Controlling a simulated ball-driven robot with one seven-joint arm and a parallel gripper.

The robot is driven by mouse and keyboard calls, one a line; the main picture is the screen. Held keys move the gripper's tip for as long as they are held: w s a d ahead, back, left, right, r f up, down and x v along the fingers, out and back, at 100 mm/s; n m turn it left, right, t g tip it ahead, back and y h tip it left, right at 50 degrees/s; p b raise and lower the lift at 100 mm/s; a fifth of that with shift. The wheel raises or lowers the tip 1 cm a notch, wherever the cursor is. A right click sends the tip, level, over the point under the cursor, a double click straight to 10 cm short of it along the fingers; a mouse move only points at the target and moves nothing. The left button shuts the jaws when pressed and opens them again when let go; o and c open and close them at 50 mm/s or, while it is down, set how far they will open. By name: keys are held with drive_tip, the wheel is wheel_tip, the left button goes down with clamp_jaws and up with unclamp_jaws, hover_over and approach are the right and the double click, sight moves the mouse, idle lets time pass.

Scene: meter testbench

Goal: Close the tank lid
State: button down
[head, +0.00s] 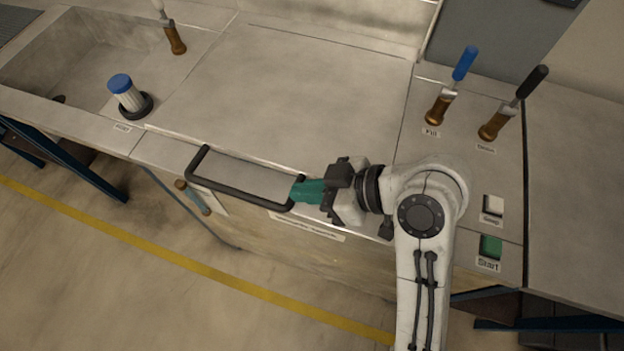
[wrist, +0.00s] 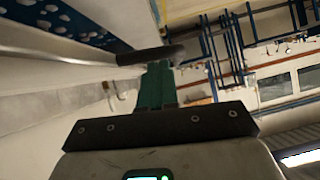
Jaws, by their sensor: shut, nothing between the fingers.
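The tank lid (head: 300,90) is a broad grey panel in the middle of the bench top in the head view. It looks flat and about level with the surfaces around it; I cannot tell if a small gap is left. A black bar handle (head: 240,193) juts out at its front edge. My gripper (head: 298,190) has green fingers, shut and empty, at the right end of the handle. In the wrist view the fingertips (wrist: 156,70) are close to the dark end of the handle bar (wrist: 150,55). I cannot tell whether they touch it.
A sink (head: 75,65) with a blue-capped filter (head: 124,92) is at the left. Blue (head: 464,65) and black (head: 530,83) lever valves stand at the right, above a white button (head: 492,206) and a green Start button (head: 490,247). The floor in front is open.

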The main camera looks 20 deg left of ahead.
drive_tip(key=shift+f, duration=0.1)
drive_tip(key=f+b, duration=0.3)
drive_tip(key=shift+s+f+t, duration=0.3)
drive_tip(key=shift+f, duration=0.05)
drive_tip(key=shift+r, duration=0.1)
